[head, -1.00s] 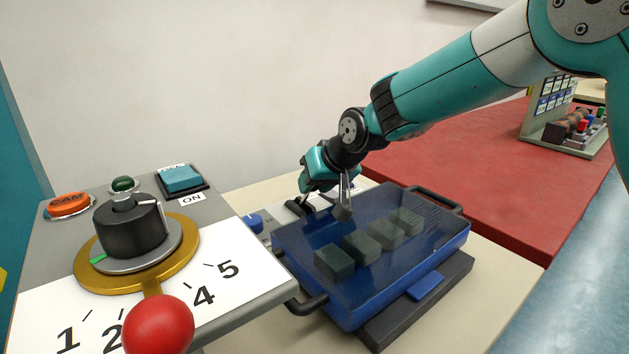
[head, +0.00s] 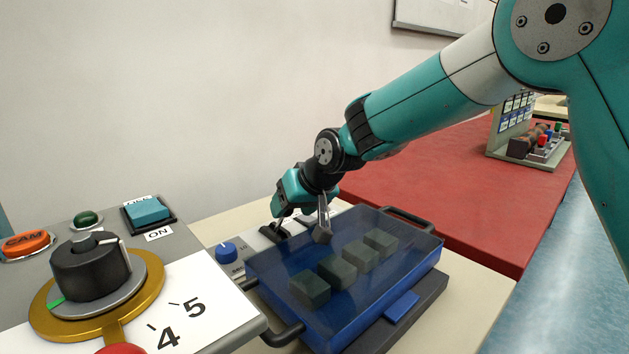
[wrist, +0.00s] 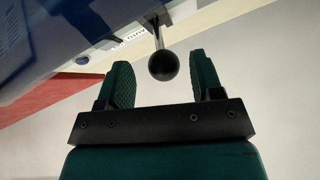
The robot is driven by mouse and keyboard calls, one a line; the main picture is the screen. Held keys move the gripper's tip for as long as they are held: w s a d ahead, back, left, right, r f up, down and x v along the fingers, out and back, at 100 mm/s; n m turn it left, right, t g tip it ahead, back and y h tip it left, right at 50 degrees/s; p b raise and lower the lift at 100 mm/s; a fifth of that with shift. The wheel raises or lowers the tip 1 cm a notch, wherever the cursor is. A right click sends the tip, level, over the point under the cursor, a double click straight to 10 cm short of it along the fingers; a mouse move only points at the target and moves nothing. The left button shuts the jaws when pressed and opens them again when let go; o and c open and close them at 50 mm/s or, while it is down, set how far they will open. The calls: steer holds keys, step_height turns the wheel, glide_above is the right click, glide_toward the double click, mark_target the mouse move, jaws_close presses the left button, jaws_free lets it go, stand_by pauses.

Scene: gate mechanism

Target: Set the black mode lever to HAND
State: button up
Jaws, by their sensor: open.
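The black mode lever shows in the wrist view as a black ball knob (wrist: 163,65) on a thin light stem. The knob sits between the two fingers of my gripper (wrist: 163,82), with gaps on both sides. The gripper is open and holds nothing. An upside-down label reading AUTO (wrist: 130,38) is beside the stem; no HAND label is readable. In the head view my gripper (head: 298,232) reaches down behind the blue see-through box, over a pale panel. I cannot clearly make out the lever there.
The blue box (head: 400,278) with several dark blocks stands close in front of my gripper. A blue knob (head: 227,252) is left of it. At left, a grey console holds a black dial (head: 90,270), an orange CAM button (head: 25,244) and a teal switch (head: 147,210).

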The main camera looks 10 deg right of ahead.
steer(key=p+v, duration=0.1)
steer(key=v, duration=1.4)
steer(key=shift+s+d+r, duration=0.15)
steer(key=shift+d+r, duration=0.05)
steer(key=shift+r, duration=0.05)
